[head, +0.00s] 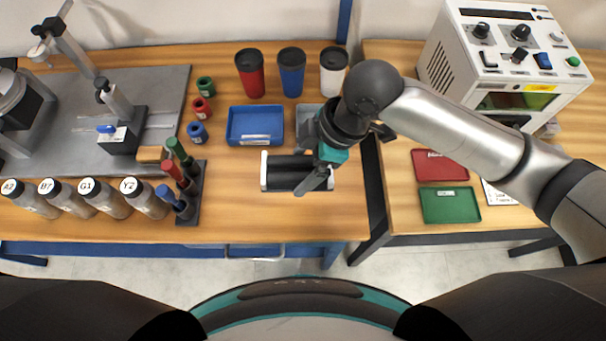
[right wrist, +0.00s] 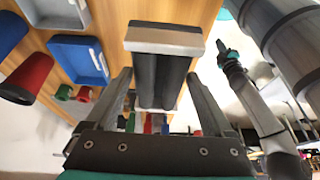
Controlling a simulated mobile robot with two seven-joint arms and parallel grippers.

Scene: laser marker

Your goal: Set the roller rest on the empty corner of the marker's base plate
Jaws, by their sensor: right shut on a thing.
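The roller rest (head: 288,172), two black rollers between pale end pieces, is at the right part of the wooden bench in the head view. It also shows in the right wrist view (right wrist: 160,75), between the fingers. My right gripper (head: 314,181) is shut on it; I cannot tell whether it touches the bench. The grey base plate (head: 68,128) lies at the left, bearing a column stand (head: 75,50) and a black fixture block (head: 122,132). Its back right area is bare. My left gripper (right wrist: 223,52) seems to show in the right wrist view, its jaws unclear.
Cups (head: 250,75) stand behind; bottles (head: 100,198) line the front. A white machine (head: 510,60) and trays (head: 450,204) occupy the right table.

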